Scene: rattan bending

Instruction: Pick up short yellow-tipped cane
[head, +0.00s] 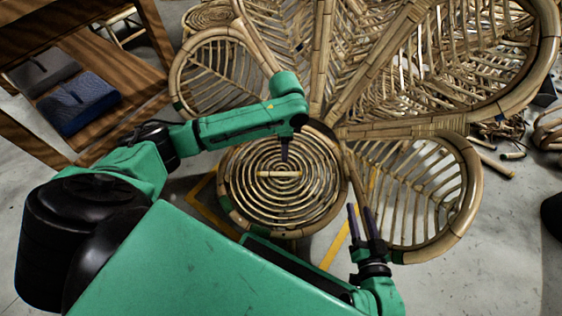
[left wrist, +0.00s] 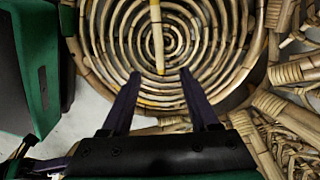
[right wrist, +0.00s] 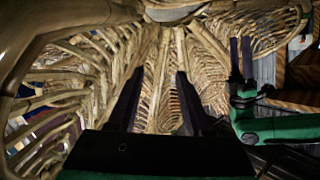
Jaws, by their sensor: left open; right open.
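The short cane (head: 279,174) lies flat across the middle of the round coiled rattan seat (head: 240,206). In the left wrist view the cane (left wrist: 157,36) points down toward the gap between my fingers, its near end yellowish. My left gripper (head: 286,154) is open and empty, pointing down over the seat close to the cane. The cane's near end is just beyond the fingertips (left wrist: 160,73). My right gripper (head: 355,208) is open and empty, upright to the right of the seat, away from the cane.
Large rattan petal-shaped back panels (head: 290,40) rise behind the seat, and a side panel (head: 420,195) stands at the right. A wooden table (head: 130,75) with a blue folded item (head: 78,103) is at the upper left. Loose cane pieces (head: 495,163) lie on the floor at right.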

